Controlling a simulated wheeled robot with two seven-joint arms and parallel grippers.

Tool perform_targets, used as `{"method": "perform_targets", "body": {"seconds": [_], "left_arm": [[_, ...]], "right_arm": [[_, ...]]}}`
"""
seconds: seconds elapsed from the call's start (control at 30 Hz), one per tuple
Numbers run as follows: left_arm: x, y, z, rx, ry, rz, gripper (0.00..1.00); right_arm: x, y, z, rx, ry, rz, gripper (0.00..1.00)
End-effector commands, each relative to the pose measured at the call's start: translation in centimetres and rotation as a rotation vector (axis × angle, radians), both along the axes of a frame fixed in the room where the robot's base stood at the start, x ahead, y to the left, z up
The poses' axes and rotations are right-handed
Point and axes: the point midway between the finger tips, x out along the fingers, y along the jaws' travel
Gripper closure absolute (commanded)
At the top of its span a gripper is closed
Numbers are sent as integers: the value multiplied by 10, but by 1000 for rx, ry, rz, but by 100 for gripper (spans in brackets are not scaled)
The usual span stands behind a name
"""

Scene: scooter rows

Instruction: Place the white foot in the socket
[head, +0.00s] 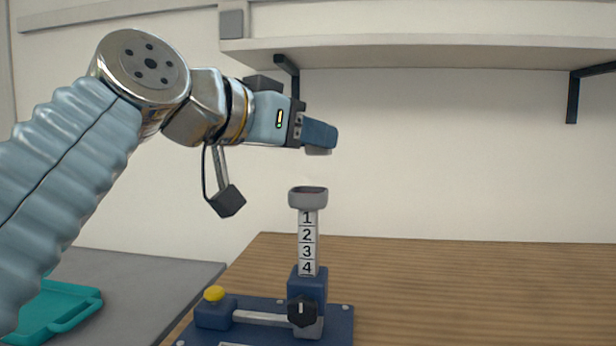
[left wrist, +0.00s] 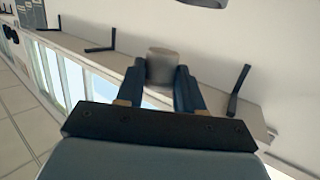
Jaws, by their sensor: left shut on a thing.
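The white foot (left wrist: 160,67), a short pale grey-white cylinder, is between the fingertips of my left gripper (left wrist: 162,75) in the left wrist view. In the head view its lower edge (head: 318,151) shows just under the fingers of my left gripper (head: 322,136), which is shut on it. The socket (head: 308,196) is a grey cup with a dark opening, on top of a white post (head: 308,240) numbered 1 to 4. The foot is above the socket, with a clear gap between them. My right gripper is out of view.
The post stands in a blue fixture (head: 335,325) with a black knob (head: 301,312) and a yellow button (head: 214,293), on a wooden table (head: 470,290). A shelf (head: 430,50) hangs above. A teal tray (head: 75,305) lies at the left. The table's right is clear.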

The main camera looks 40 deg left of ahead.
Motion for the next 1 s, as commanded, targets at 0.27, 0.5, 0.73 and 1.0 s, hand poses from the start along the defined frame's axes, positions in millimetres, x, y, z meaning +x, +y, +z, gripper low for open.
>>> {"method": "perform_targets", "body": {"seconds": [0.27,0.5,0.73,1.0], "left_arm": [[4,17,-21,0,0,0,93],[6,21,-54,-2,0,1,93],[6,21,-56,0,-1,0,93],[6,21,-61,-1,0,0,57]], "right_arm": [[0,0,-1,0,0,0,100],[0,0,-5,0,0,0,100],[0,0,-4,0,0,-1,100],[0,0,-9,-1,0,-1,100]]}}
